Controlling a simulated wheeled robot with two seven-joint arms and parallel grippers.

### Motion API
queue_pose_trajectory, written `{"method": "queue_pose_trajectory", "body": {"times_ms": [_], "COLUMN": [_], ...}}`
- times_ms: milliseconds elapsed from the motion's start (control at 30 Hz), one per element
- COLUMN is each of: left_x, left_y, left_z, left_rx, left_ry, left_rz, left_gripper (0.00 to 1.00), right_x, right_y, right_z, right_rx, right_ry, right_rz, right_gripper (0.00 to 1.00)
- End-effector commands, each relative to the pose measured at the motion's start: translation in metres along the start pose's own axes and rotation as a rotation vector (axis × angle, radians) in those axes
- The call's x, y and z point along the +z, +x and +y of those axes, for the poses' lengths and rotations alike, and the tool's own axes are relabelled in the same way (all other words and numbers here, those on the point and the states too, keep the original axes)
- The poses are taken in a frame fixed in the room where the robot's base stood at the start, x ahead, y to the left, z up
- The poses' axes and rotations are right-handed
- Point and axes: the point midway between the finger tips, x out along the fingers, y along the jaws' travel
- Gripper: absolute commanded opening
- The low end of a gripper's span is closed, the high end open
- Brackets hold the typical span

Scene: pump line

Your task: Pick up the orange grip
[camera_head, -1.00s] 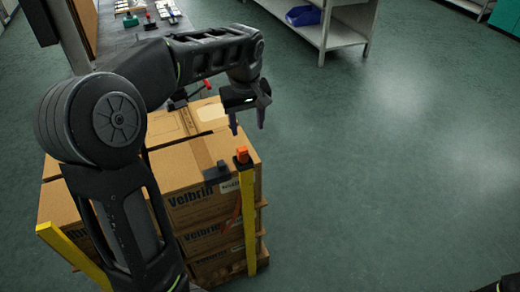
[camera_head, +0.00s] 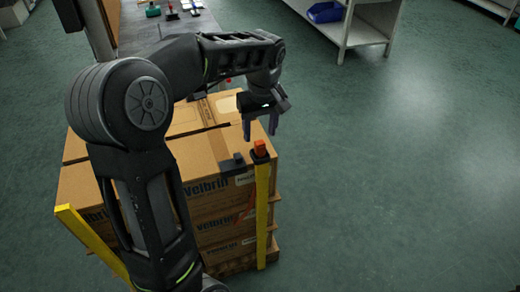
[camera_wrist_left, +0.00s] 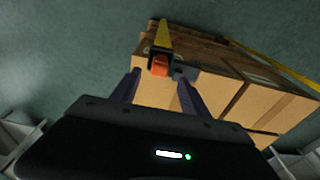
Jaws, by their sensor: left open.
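The orange grip (camera_head: 260,145) sits on top of a yellow upright post (camera_head: 262,210) at the near right corner of a stack of cardboard boxes (camera_head: 205,165). My left gripper (camera_head: 259,138) is open, with its fingers pointing down just above and behind the grip in the head view. In the left wrist view the orange grip (camera_wrist_left: 159,66) shows beyond and between the two finger tips, and nothing is held. I cannot tell the exact gap between the fingers and the grip. My right gripper is not in view.
A second yellow post (camera_head: 88,240) stands at the stack's left corner, partly behind my arm. A dark bracket (camera_head: 232,165) lies on the box top beside the grip. A shelf with a blue bin (camera_head: 326,12) stands at the back. The floor to the right is clear.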

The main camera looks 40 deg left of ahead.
Motion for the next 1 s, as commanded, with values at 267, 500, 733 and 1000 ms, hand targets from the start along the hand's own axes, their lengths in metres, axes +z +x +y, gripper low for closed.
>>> {"method": "queue_pose_trajectory", "body": {"times_ms": [267,500,733,1000], "left_x": [0.002,0.003,0.003,0.003], "left_y": [0.025,0.051,0.052,0.052], "left_z": [0.001,0.001,0.002,0.002], "left_rx": [-0.003,-0.001,0.001,0.001], "left_ry": [0.0,0.0,0.0,0.0], "left_rz": [-0.002,-0.001,0.0,0.0], "left_gripper": [0.53,0.53,0.53,0.53], "right_x": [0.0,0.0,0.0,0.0], "right_y": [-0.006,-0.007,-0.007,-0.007], "right_z": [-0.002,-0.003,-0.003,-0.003], "right_rx": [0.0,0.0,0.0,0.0], "right_ry": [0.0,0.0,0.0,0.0], "right_rz": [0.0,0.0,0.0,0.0], "right_gripper": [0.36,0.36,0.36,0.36]}}
